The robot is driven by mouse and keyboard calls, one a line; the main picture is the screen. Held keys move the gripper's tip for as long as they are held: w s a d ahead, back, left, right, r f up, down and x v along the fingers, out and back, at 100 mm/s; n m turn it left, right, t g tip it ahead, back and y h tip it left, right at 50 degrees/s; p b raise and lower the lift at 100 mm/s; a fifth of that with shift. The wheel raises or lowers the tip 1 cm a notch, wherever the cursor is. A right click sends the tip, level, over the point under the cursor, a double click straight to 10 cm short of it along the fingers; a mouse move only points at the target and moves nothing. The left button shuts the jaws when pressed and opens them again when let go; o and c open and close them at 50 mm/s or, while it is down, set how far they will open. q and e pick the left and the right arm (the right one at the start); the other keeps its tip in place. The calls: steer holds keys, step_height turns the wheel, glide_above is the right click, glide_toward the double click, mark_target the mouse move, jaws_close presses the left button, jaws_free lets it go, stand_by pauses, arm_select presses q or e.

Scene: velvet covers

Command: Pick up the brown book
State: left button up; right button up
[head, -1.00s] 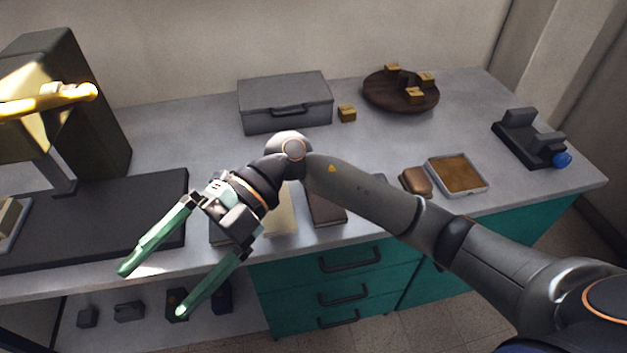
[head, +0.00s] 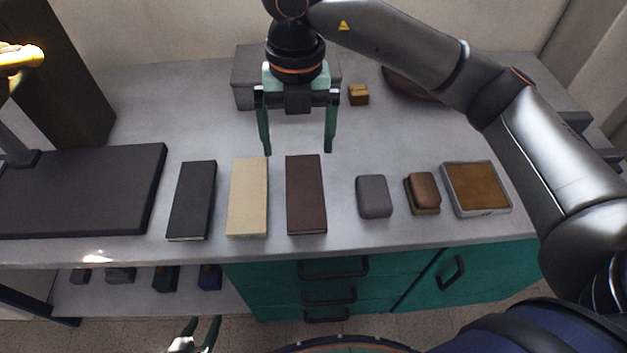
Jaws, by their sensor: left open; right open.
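The brown book (head: 306,196) lies flat on the grey counter (head: 330,240), its short end toward the front edge, at the right end of a row of three books. My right gripper (head: 298,152) is open and empty, pointing down over the counter. Its green fingertips show at the far end of the brown book, one to either side of it in the picture; how high they are is hard to tell. My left gripper (head: 204,323) is partly in view at the bottom edge, open and empty, in front of the counter and away from the books.
A cream book (head: 248,196) lies close left of the brown one, then a black book (head: 191,200). To the right are a grey block (head: 373,196), a brown brush-like block (head: 423,190) and a shallow tray (head: 478,188). A grey case (head: 245,85) stands behind my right gripper.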

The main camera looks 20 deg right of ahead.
mark_target(305, 189)
steer(key=f, duration=1.2)
steer(key=shift+w+d+f, duration=0.1)
steer(key=shift+d+f, duration=0.05)
steer(key=shift+d, duration=0.25)
steer(key=c, duration=1.2)
steer(key=shift+c, duration=0.2)
